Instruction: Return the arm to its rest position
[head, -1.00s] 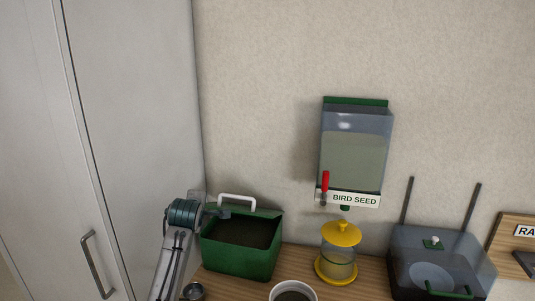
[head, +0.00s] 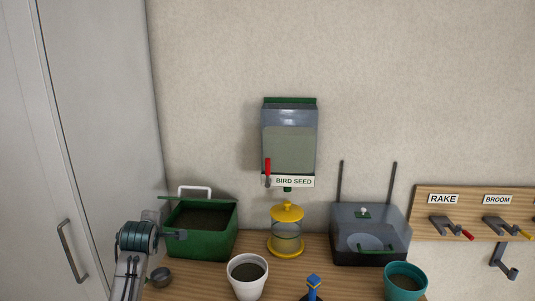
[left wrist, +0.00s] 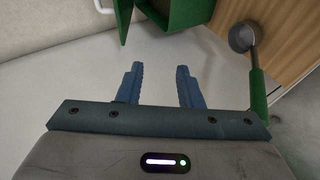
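My left arm comes in at the lower left of the head view, and my left gripper (head: 177,235) is at the left front side of the green bin (head: 203,245). In the left wrist view my left gripper (left wrist: 160,82) has its two blue fingers apart with nothing between them. The green bin (left wrist: 190,14) shows at the top of that view, beyond the fingertips. A metal scoop (left wrist: 241,37) with a green handle lies to the right of the fingers. Its cup (head: 161,277) also shows in the head view. My right gripper is not in view.
A white pot (head: 247,287), a yellow feeder (head: 286,243), a blue-topped object (head: 313,284), a teal pot (head: 404,291) and a clear birdbath-like box (head: 369,222) stand along the wooden bench. A bird seed dispenser (head: 289,140) and a hook board (head: 428,225) are on the wall. A cabinet (head: 100,140) stands left.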

